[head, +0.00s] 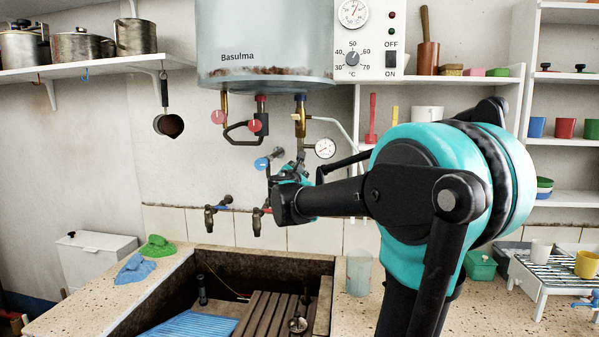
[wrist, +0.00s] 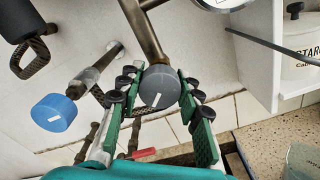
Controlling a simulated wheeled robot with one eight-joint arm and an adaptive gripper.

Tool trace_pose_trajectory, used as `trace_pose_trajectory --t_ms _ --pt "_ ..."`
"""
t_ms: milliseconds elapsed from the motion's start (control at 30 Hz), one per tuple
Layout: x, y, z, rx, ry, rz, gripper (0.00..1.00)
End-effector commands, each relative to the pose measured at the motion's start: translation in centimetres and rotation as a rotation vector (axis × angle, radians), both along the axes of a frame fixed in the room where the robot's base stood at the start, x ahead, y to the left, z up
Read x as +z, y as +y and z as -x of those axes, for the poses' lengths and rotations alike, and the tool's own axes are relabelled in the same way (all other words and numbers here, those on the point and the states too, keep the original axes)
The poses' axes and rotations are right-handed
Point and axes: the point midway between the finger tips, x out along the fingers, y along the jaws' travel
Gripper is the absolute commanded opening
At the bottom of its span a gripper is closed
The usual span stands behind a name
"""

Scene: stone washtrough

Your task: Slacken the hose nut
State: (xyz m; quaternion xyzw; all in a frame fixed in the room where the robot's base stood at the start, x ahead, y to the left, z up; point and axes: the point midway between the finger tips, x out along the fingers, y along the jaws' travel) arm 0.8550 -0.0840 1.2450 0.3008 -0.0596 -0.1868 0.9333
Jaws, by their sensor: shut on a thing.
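A dark grey round piece with a white line (wrist: 160,87), which looks like the hose nut, sits at the lower end of a brass pipe (wrist: 143,30) in the wrist view. My gripper (wrist: 160,97) has its green-padded fingers on either side of it and is shut on it. In the head view my gripper (head: 290,172) is below the heater's brass fittings, and its own links hide the nut there.
A blue round knob with a white line (wrist: 54,112) is left of the fingers; it also shows in the head view (head: 262,163). A pressure gauge (head: 325,148) hangs to the right. Two taps (head: 212,214) stand below, over the stone trough (head: 320,262).

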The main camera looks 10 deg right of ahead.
Motion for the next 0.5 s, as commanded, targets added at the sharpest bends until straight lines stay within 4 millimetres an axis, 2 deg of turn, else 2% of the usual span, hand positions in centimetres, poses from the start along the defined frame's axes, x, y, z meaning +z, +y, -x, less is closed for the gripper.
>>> trace_pose_trajectory --t_ms 467,500 --pt "-0.06 -0.16 0.09 -0.004 0.005 0.011 0.06" --pt "-0.06 -0.16 0.09 -0.004 0.005 0.011 0.39"
